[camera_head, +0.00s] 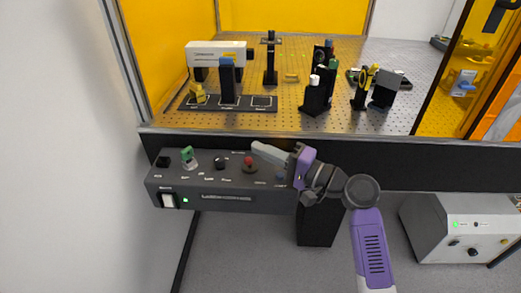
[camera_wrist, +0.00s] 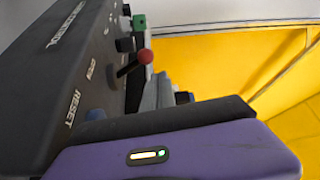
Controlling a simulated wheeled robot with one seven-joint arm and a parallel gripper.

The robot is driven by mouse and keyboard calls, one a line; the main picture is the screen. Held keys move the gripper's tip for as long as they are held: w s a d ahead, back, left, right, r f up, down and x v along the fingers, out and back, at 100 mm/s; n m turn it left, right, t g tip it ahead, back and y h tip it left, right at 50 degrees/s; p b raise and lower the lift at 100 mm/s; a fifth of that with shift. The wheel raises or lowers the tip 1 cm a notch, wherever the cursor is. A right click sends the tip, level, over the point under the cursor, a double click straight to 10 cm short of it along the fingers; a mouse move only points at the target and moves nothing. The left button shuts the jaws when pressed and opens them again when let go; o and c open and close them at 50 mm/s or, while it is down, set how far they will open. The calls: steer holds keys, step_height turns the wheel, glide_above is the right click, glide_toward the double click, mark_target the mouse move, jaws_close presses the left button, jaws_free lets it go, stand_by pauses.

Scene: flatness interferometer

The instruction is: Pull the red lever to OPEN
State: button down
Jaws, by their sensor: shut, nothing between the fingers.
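The red lever (camera_head: 249,160) stands on the sloped top of the dark laser control box (camera_head: 220,197). In the wrist view its red ball knob (camera_wrist: 145,57) sits on a dark stick that leans out from the panel, near the word OPEN. My gripper (camera_head: 257,148) is shut and empty, its grey fingers pointing left, just behind and right of the knob in the head view. In the wrist view the fingers (camera_wrist: 158,90) lie close to the knob; I cannot tell whether they touch it. The lever's base is partly hard to see.
The panel also carries a green-topped switch (camera_head: 187,154), a dark knob (camera_head: 220,163), a white rocker switch (camera_head: 168,200) and a blue button (camera_wrist: 95,114). Behind it is a perforated optical table (camera_head: 350,119) with mounted optics. A grey cabinet (camera_head: 440,225) stands at lower right.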

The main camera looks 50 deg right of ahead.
steer(key=s, duration=0.2)
steer(key=s+d, duration=0.1)
steer(key=s, duration=0.4)
steer(key=shift+d+f+b, duration=0.15)
steer(key=shift+f+b, duration=0.1)
steer(key=shift+b, duration=0.1)
